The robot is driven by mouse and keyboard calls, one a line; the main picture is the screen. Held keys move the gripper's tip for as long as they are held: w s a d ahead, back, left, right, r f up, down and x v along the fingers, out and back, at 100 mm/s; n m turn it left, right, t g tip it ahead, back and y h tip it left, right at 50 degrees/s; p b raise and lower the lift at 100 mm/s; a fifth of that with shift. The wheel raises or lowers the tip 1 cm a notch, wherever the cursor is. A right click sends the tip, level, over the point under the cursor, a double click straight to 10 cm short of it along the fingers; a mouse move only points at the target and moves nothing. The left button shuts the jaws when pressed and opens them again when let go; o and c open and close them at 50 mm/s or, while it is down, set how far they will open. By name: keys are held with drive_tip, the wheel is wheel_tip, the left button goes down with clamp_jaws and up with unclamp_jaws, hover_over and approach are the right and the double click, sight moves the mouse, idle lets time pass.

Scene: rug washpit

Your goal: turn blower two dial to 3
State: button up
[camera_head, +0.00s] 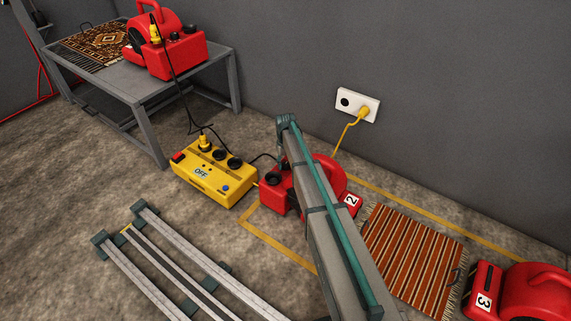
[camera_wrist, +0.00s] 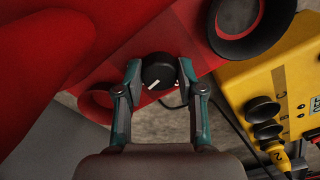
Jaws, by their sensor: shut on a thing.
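Blower two, red with a white "2" label (camera_head: 352,200), stands on the floor in the head view, partly covered by my arm. In the wrist view its red housing (camera_wrist: 120,62) carries a black round dial (camera_wrist: 156,70) with a white pointer mark. The mark slants from lower left to upper right on the dial's near part. My gripper (camera_wrist: 159,74) is shut on the dial, one teal fingertip on each side. The scale around the dial cannot be read. In the head view my arm hides the grip.
A yellow power box (camera_head: 213,178) reading OFF stands left of blower two, with cables. Another red blower (camera_head: 178,52) sits on a grey table (camera_head: 130,88). Blower three (camera_head: 525,290) is at lower right, beyond a striped rug (camera_head: 412,255). A wall socket (camera_head: 357,104) holds a yellow plug.

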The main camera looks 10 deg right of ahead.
drive_tip(key=shift+c, duration=0.5)
drive_tip(key=shift+r, duration=0.1)
drive_tip(key=shift+p, duration=0.6)
drive_tip(key=shift+r+m+p, duration=0.15)
drive_tip(key=shift+m+p, duration=0.25)
drive_tip(key=m+p, duration=0.1)
drive_tip(key=p, duration=0.3)
drive_tip(key=shift+r+m, duration=0.15)
drive_tip(key=shift+m, duration=0.25)
drive_tip(key=m+p, duration=0.3)
drive_tip(key=p, duration=0.1)
drive_tip(key=shift+f+m+p, duration=0.3)
drive_tip(key=shift+m+p, duration=0.9)
drive_tip(key=shift+p, duration=0.2)
drive_tip(key=shift+f, duration=0.1)
